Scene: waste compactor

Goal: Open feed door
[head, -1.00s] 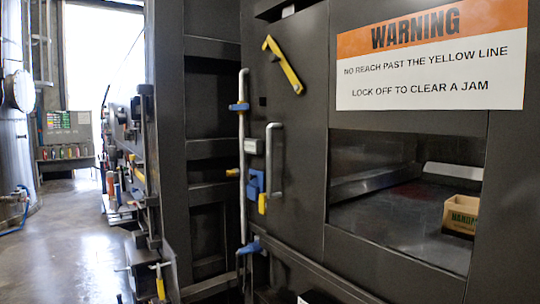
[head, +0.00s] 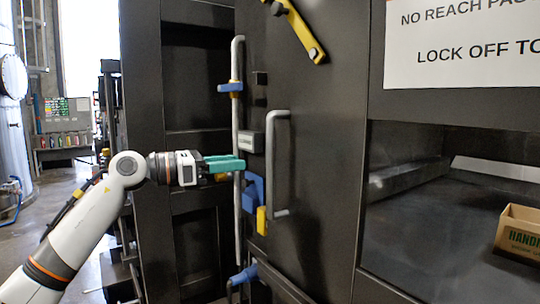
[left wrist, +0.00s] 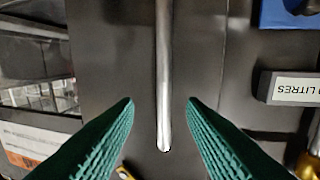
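The feed door appears to be the dark panel (head: 325,190) that carries a vertical grey bar handle (head: 283,165); it looks closed. A blue latch piece (head: 254,190) with a yellow end (head: 261,220) is left of the handle. My left gripper (head: 225,166) has teal fingers pointing right toward the handle, short of it. In the left wrist view, its fingers (left wrist: 162,105) are spread and the handle (left wrist: 164,70) shows between and beyond them, seemingly untouched. That view is upside down. My right gripper is not in view.
A long vertical rod (head: 238,120) with blue brackets runs beside the door's left edge, behind my gripper. A yellow lever (head: 302,30) is above the handle. A warning sign (head: 465,45) hangs over an opening with a cardboard box (head: 518,232) inside. Open floor (head: 85,285) lies left.

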